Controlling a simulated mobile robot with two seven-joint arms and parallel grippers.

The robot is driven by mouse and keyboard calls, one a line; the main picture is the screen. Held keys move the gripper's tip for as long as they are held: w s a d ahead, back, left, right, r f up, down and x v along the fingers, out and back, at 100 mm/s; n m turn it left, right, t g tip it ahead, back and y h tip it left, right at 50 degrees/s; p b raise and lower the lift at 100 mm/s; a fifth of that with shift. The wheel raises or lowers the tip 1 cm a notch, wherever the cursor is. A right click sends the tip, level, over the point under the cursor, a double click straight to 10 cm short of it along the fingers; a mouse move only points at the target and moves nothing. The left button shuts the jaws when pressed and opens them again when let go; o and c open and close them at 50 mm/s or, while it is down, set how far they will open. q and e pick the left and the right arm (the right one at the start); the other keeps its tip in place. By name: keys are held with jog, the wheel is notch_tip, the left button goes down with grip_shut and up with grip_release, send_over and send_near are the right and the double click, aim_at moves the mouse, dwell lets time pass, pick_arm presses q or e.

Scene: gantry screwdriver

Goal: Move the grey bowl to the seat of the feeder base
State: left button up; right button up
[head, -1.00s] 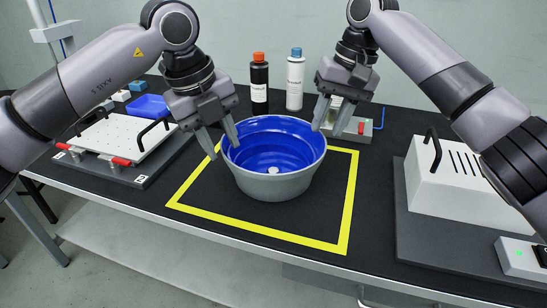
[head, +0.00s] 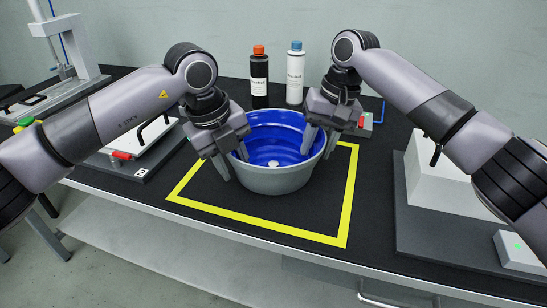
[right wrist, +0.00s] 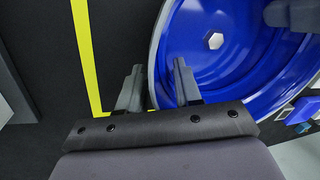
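The grey bowl (head: 275,183), grey outside and blue inside, stands upright within a yellow outline on the black bench. A small whitish hexagonal piece (right wrist: 214,40) lies on its floor. My left gripper (head: 231,164) is at the bowl's left rim, fingers apart, one inside and one outside. My right gripper (head: 319,146) is at the right rim. The right wrist view shows its fingers (right wrist: 157,88) apart with the rim between them, and a gap beside the wall. I cannot tell which fixture is the feeder base; its seat is not identifiable.
The yellow outline (head: 349,200) leaves free bench in front of the bowl. A black bottle (head: 259,85) and a white bottle (head: 295,82) stand behind. A plate fixture with red clamps (head: 120,155) is at left, a white housing (head: 432,180) at right.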

pick_arm(q)
grip_shut()
pick_arm(e)
grip_shut()
pick_arm(q)
jog(key=shift+r, duration=0.15)
pick_arm(e)
jog(key=shift+w+d+r, duration=0.1)
dwell(0.9)
